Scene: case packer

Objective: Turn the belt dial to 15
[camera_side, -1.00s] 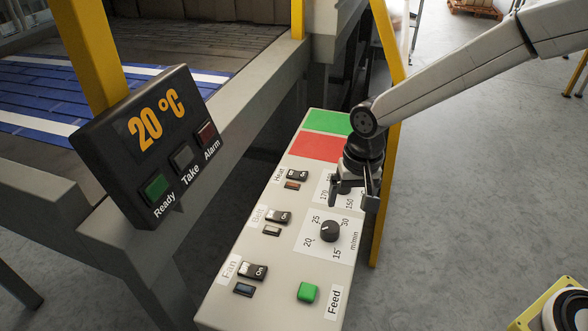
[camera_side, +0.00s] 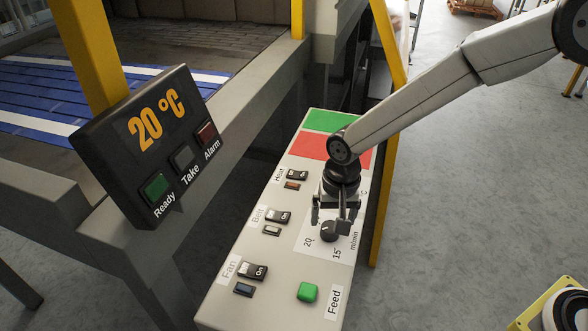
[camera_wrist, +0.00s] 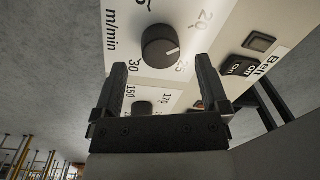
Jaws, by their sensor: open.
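The belt dial is a round black knob (camera_side: 328,235) on a white m/min scale plate (camera_side: 346,246) on the panel. In the wrist view the knob (camera_wrist: 165,46) has a white mark lying between 20 and 25, closer to 25. My gripper (camera_side: 330,218) points down just above the knob, hiding the upper part of the scale in the side view. In the wrist view my gripper (camera_wrist: 161,66) is open and empty. Its fingertips are to either side of the knob's near edge; I cannot tell the exact gap to it.
The Belt switch (camera_side: 278,216) is left of the dial, the Heat switch (camera_side: 297,175) above it and the Fan switch (camera_side: 253,271) below. A second dial (camera_wrist: 143,107) shows between my fingers. The green Feed button (camera_side: 307,292) is below. A yellow post (camera_side: 385,210) stands at right.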

